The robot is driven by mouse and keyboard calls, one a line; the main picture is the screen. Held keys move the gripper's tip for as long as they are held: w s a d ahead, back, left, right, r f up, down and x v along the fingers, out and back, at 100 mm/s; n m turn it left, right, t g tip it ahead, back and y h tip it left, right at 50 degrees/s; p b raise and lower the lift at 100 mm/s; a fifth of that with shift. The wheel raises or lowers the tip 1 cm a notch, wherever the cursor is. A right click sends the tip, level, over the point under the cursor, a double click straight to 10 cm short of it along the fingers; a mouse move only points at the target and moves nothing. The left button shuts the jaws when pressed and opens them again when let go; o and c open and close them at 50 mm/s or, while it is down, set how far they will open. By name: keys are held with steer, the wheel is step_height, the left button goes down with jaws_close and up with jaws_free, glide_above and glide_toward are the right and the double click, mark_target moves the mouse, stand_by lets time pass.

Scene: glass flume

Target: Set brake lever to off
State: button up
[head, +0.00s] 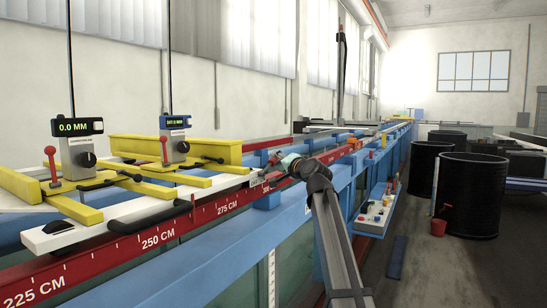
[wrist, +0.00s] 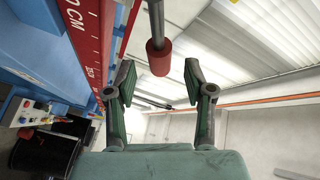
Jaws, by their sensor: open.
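In the wrist view a lever with a red cylindrical knob (wrist: 158,58) on a grey rod points down between the fingers of my gripper (wrist: 158,82). The knob is near the fingertips, with a visible gap to each finger. My gripper is open and empty. In the head view my gripper (head: 279,163) is small, at the far end of the white carriage board (head: 133,220). Other red-knobbed levers stand on the carriage, one at the left (head: 53,158) and one farther back (head: 164,142). The pictures carry no readable off mark for the lever.
A red centimetre scale (head: 185,222) runs along the blue flume edge under the carriage. Yellow frames (head: 175,149) and two gauges with displays (head: 78,128) sit on the carriage. A control box (head: 377,211) hangs on the flume's side. Black barrels (head: 472,190) stand at the right.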

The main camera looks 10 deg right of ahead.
mark_target(276, 160)
steer(key=shift+p+x, duration=0.6)
steer(key=shift+x, duration=1.75)
jaws_close()
